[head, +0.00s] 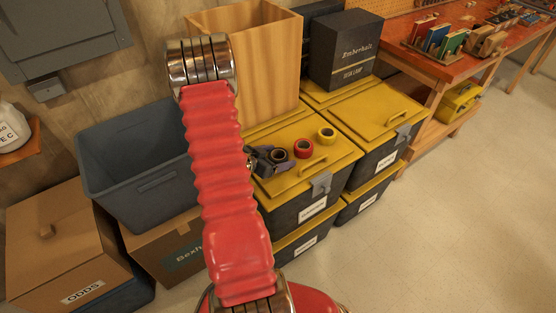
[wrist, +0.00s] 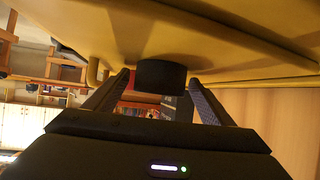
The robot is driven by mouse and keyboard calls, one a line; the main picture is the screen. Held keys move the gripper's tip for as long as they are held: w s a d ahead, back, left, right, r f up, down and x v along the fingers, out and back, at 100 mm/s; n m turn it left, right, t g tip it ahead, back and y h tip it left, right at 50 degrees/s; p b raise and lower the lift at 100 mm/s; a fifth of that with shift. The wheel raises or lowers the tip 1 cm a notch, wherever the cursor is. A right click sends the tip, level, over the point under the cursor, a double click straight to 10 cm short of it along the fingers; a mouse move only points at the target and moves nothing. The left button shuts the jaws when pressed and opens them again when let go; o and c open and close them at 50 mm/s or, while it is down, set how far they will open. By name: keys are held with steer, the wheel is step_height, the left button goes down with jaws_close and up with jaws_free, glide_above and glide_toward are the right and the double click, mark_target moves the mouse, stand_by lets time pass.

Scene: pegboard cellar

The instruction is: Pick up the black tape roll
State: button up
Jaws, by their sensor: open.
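My gripper (head: 268,158) is low over the lid at the black roll, coming from the left. In the wrist view its fingers (wrist: 157,84) are spread, one on each side of the roll. I cannot tell whether either finger touches it.
A tall wooden box (head: 258,65) and a black box (head: 346,50) stand behind. A blue tub (head: 140,175) is at left. Open floor (head: 450,220) lies at right.

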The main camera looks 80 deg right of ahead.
steer(key=shift+c, duration=0.5)
steer(key=c, duration=1.1)
steer(key=shift+r, duration=0.1)
steer(key=shift+r, duration=4.9)
